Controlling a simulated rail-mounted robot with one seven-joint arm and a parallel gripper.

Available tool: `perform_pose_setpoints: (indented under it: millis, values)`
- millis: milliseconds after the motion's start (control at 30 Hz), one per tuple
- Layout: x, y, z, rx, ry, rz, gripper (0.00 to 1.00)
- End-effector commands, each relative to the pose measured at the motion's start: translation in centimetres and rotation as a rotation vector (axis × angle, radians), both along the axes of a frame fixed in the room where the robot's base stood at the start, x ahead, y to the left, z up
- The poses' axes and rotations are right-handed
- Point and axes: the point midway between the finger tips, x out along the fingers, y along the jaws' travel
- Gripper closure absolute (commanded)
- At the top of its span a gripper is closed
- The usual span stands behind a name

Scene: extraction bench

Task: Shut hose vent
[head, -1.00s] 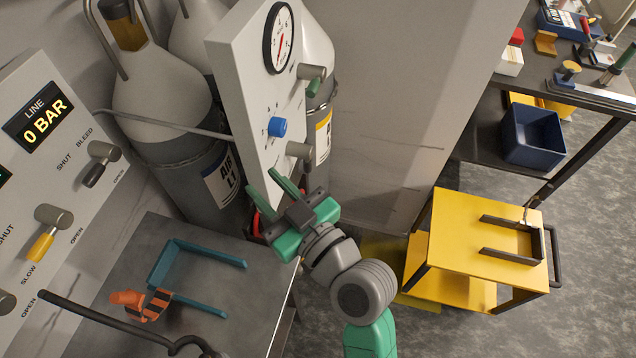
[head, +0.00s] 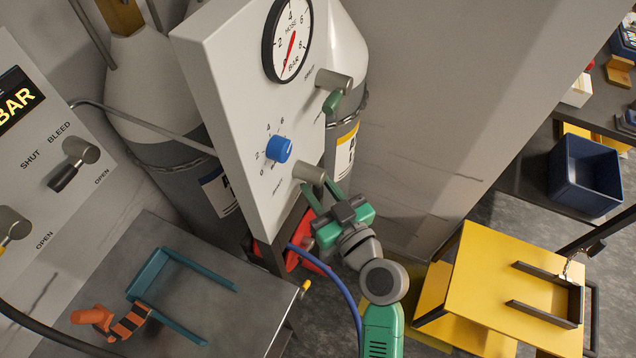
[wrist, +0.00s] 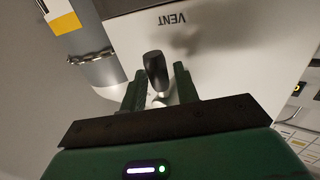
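The hose panel (head: 232,110) is a tilted white board with a round gauge (head: 287,40), a blue knob (head: 278,149) and two grey valves. The lower grey valve (head: 308,173) is just above my gripper (head: 322,190). In the wrist view, the word VENT (wrist: 172,19) is on the panel, upside down. A short dark lever (wrist: 156,70) stands below it. My gripper (wrist: 160,88) is open, with one green finger on each side of the lever in that view. I cannot tell whether either finger touches it. In the head view the lever is hidden by my gripper.
The upper valve with a green lever (head: 331,101) sits above on the same panel. Gas cylinders (head: 150,120) stand behind. A blue hose (head: 335,280) hangs below. A grey table (head: 225,265) is at left, a yellow cart (head: 490,270) at right.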

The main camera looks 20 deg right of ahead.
Motion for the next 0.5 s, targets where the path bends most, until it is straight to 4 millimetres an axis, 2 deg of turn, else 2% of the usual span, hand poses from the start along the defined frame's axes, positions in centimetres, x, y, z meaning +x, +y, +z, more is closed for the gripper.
perform_pose_setpoints:
  millis: [100, 333, 500]
  values:
    - [0.7, 0.11, -0.01, 0.0, 0.001, 0.0, 0.69]
    - [0.76, 0.12, -0.02, -0.001, 0.001, 0.0, 0.69]
    - [0.75, 0.12, -0.02, -0.001, 0.001, 0.0, 0.99]
